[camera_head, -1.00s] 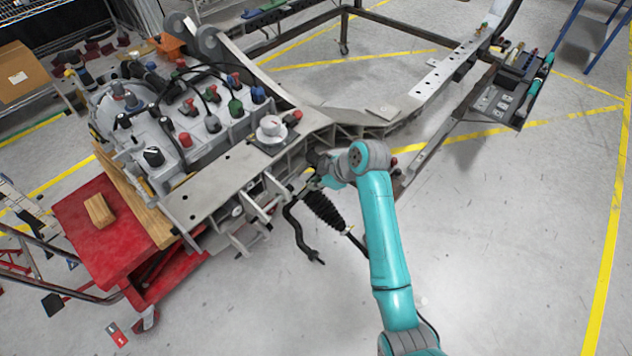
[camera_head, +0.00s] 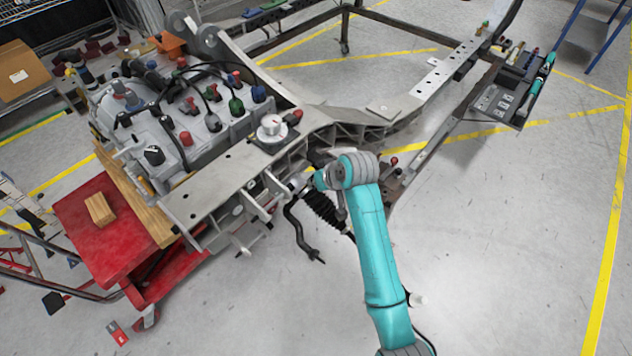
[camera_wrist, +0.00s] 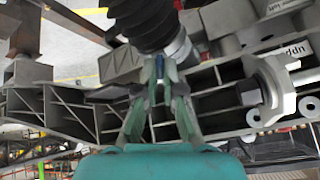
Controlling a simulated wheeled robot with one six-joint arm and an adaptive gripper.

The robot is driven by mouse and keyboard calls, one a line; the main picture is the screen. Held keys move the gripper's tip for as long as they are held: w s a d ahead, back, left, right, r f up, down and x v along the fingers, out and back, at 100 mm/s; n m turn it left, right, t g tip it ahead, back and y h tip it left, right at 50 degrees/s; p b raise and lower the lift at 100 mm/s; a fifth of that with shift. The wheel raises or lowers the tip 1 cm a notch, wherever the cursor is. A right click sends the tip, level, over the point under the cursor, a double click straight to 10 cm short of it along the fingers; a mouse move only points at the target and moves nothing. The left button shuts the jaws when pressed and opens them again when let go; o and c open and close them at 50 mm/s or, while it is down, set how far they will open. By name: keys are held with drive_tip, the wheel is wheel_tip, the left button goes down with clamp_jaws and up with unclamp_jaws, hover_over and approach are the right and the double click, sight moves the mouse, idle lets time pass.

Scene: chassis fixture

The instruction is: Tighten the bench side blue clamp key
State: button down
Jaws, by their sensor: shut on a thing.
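In the wrist view my gripper (camera_wrist: 160,68) has its two fingers drawn together at the tips, just below a black ribbed boot (camera_wrist: 145,22). A thin blue piece, which looks like the blue clamp key (camera_wrist: 160,66), shows between the fingertips. Most of the key is hidden by the fingers, so its turn angle cannot be read. In the head view my arm reaches to the near side of the grey chassis frame (camera_head: 235,180), beside the boot. The fingertips and key cannot be made out there.
Grey ribbed frame walls (camera_wrist: 75,115) stand close around my fingers. A dark bent rod (camera_head: 298,235) hangs off the chassis, left of my arm. A red cart (camera_head: 100,235) with a wooden block (camera_head: 99,209) stands at the left. The floor to the right is clear.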

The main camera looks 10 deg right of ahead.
drive_tip(key=m, duration=0.3)
drive_tip(key=m+h, duration=0.1)
drive_tip(key=m, duration=0.2)
drive_tip(key=shift+a+m+h, duration=0.15)
drive_tip(key=shift+m+h, duration=0.15)
drive_tip(key=m, duration=0.5)
drive_tip(key=shift+g+h, duration=0.4)
drive_tip(key=shift+m, duration=0.4)
drive_tip(key=c, duration=1.3)
unclamp_jaws()
drive_tip(key=shift+r, duration=0.15)
drive_tip(key=a+v, duration=0.1)
drive_tip(key=v, duration=1)
drive_tip(key=shift+d+r, duration=0.4)
drive_tip(key=shift+d, duration=0.05)
drive_tip(key=shift+s+f, duration=0.1)
drive_tip(key=shift+s, duration=0.05)
